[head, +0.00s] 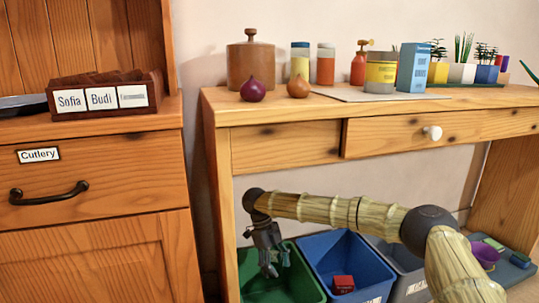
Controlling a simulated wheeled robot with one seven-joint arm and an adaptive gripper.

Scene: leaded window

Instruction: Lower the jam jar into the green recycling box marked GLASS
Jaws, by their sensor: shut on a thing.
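The green recycling box (303,273) stands on the floor under the table, at the left of a row of boxes. No GLASS marking can be read on it from here. My gripper (275,262) reaches down over the mouth of the green box, fingers pointing downward. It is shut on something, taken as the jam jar. The jar is too small and too covered by the fingers to make out clearly, and I cannot tell how far it is above the box floor.
A blue box (350,250) holding a red block (343,284) and a grey box (410,278) stand to the right. The wooden table (285,146) overhangs the boxes. A wooden cabinet (90,210) stands at left. A purple bowl (484,256) sits on a mat at far right.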

